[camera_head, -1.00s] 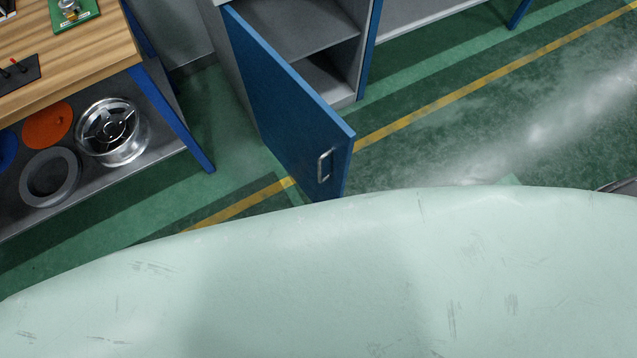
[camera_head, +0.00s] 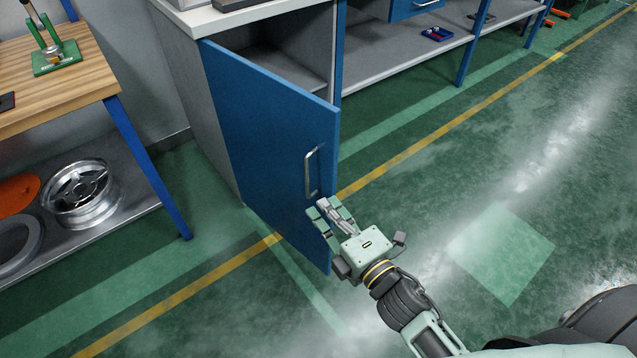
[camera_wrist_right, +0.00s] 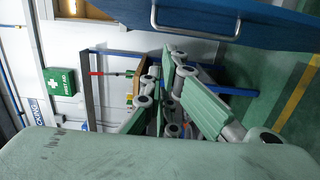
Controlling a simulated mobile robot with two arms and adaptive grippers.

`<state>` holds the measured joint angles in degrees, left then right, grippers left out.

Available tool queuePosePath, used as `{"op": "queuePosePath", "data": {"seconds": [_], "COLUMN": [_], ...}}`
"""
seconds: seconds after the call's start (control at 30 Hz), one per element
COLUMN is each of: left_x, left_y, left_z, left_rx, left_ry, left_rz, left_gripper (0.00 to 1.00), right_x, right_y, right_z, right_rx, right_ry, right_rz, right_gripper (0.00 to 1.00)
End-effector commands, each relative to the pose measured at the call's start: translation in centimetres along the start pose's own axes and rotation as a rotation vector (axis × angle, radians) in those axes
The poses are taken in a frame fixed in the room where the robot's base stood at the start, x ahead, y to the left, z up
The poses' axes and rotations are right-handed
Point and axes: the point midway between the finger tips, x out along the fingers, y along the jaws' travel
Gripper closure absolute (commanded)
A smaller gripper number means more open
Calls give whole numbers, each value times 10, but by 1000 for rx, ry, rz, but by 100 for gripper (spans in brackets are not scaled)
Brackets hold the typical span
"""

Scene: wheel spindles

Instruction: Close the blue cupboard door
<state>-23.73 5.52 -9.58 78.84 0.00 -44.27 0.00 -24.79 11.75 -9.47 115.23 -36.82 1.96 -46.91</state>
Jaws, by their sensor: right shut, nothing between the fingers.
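The blue cupboard door (camera_head: 262,140) stands wide open, swung out from the grey cupboard (camera_head: 186,88). Its metal handle (camera_head: 312,171) is near the door's free edge. My right gripper (camera_head: 325,207) is shut and empty, just below the handle at the door's outer face near the free edge. I cannot tell whether it touches the door. In the right wrist view the door (camera_wrist_right: 270,20) and its handle (camera_wrist_right: 195,22) show at the top, beyond my right gripper's fingers (camera_wrist_right: 178,75). My left gripper is not in view.
A wooden workbench (camera_head: 70,80) with blue legs stands at the left, with a metal wheel (camera_head: 82,193) on its lower shelf. A long bench shelf (camera_head: 400,55) runs to the right of the cupboard. The green floor (camera_head: 440,190) right of the door is clear.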

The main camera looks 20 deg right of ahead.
Motion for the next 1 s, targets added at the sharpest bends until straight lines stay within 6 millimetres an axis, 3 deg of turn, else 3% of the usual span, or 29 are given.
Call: {"op": "queuePosePath", "data": {"seconds": [0.47, 0.7, 1.0], "left_x": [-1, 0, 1], "left_y": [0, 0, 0], "left_z": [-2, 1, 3], "left_rx": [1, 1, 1], "left_ry": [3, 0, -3], "left_rz": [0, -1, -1], "left_gripper": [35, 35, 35], "right_x": [89, 93, 94], "right_y": [0, -1, -1], "right_z": [2, 33, 39], "right_rx": [1, 2, 5], "right_ry": [-1, 0, 0], "right_rz": [0, -3, -3], "right_gripper": [100, 100, 100]}}
